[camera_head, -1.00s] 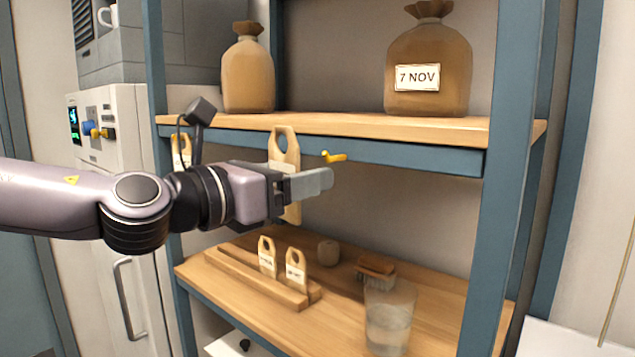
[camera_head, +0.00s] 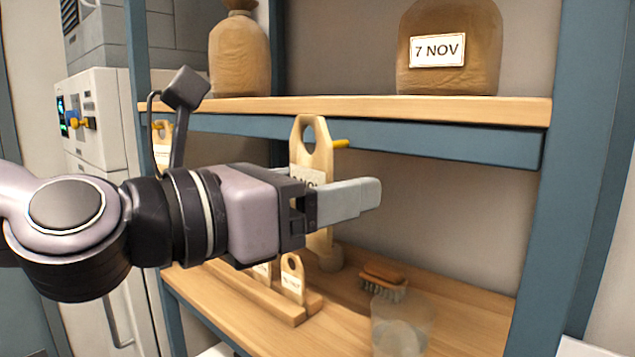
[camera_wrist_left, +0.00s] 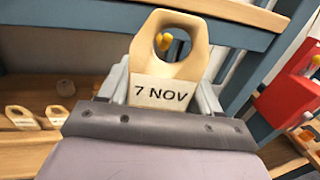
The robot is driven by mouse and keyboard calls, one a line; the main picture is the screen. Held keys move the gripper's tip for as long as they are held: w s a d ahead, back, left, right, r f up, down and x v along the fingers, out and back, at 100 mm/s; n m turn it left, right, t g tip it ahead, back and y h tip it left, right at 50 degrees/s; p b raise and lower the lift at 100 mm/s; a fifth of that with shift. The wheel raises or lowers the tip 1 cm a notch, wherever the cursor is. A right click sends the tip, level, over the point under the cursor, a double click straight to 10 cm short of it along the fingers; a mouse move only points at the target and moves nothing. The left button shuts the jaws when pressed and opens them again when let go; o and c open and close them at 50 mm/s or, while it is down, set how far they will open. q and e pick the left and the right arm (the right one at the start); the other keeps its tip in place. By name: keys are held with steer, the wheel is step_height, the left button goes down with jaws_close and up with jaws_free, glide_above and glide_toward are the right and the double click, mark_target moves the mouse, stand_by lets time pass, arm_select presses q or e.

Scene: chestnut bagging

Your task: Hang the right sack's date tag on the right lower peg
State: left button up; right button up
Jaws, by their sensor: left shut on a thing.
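My left gripper (camera_head: 340,200) is shut on a pale wooden tag (camera_head: 318,160), which stands upright with its holed end up. In the left wrist view the tag (camera_wrist_left: 162,92) reads 7 NOV. The yellow right lower peg (camera_head: 341,143) sticks out from the blue rail, just right of the tag's top in the head view, its left part behind the tag. In the left wrist view the peg (camera_wrist_left: 165,41) shows through the hole; I cannot tell whether it passes through. The right sack (camera_head: 450,78), brown, has a 7 NOV label. My right gripper is not in view.
Another tag (camera_head: 162,155) hangs at the left peg, below the left sack (camera_head: 239,60). On the lower shelf are a wooden rack with small tags (camera_head: 292,280), a brush (camera_head: 383,282) and a glass (camera_head: 402,325). A red object (camera_wrist_left: 285,95) shows in the left wrist view.

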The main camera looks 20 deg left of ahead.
arm_select(q)
steer(key=shift+w, duration=0.15)
steer(key=shift+w+d+f+b, duration=0.25)
steer(key=shift+w+f+b, duration=0.2)
steer(key=shift+w, duration=0.2)
steer(key=shift+w+d+f+b, duration=0.3)
steer(key=shift+w+b, duration=0.15)
steer(key=shift+w, duration=0.2)
stand_by(0.4)
steer(key=o, duration=1)
steer(key=shift+c, duration=0.2)
steer(key=shift+o, duration=0.7)
